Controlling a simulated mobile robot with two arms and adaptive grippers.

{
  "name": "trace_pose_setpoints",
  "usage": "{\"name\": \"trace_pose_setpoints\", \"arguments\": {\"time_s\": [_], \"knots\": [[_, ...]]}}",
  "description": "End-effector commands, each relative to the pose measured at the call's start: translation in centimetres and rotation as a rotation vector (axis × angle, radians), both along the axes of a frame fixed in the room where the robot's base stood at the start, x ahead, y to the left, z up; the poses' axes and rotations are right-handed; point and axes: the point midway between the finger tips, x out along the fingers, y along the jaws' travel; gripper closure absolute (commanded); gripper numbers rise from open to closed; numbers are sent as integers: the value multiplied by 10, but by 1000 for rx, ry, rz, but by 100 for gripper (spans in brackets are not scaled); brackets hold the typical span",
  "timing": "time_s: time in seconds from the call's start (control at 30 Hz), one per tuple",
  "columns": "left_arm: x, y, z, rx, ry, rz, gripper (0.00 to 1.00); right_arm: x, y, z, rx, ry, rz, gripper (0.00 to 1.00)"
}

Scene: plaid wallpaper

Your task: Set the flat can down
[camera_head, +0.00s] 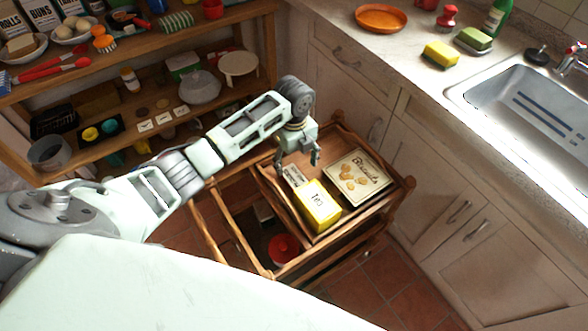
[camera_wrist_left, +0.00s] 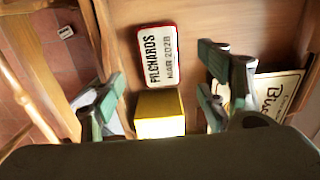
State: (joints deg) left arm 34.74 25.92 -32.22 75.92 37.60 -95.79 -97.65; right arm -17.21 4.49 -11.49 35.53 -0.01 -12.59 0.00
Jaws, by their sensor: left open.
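The flat can (camera_wrist_left: 158,56) is a red-rimmed rounded tin with a white label reading "PILCHARDS". It appears to lie flat on the wooden tray (camera_wrist_left: 215,18), beside the yellow box (camera_wrist_left: 160,115). In the head view the can (camera_head: 294,175) shows only partly, below my left gripper (camera_head: 298,162). That gripper points down over the tray with its fingers apart and nothing held between them. In the left wrist view its fingers (camera_wrist_left: 160,98) stand wide on either side of the can and box. My right gripper is not in view.
A "Biscuits" box (camera_head: 357,178) lies at the tray's right side. The wooden trolley (camera_head: 330,240) holds a red-lidded pot (camera_head: 283,249) lower down. Counter and sink (camera_head: 530,110) are at right. Loaded shelves (camera_head: 120,70) stand behind my arm.

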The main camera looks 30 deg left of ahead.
Motion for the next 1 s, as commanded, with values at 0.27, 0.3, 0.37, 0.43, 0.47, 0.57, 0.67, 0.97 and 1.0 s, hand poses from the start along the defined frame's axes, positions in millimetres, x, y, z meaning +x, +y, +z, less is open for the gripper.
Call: {"name": "trace_pose_setpoints", "arguments": {"time_s": [0.27, 0.3, 0.37, 0.43, 0.47, 0.57, 0.67, 0.97, 1.0], "knots": [[1, 0, 45, 0, -1, 0, 32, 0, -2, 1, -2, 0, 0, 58], [0, 0, 48, 0, -1, 0, 32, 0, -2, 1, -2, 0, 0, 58], [0, 0, 50, -1, 0, 1, 32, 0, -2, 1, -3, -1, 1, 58], [0, 0, 52, 0, 1, 1, 32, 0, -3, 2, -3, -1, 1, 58], [0, 0, 52, 0, 1, 1, 32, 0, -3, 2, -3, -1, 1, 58], [0, 0, 52, 0, 1, 1, 32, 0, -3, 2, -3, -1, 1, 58], [0, 0, 52, 0, 1, 1, 32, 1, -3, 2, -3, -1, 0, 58], [0, 0, 52, 0, 1, 0, 32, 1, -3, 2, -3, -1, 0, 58], [0, 0, 52, 0, 1, 0, 32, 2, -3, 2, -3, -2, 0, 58]]}}
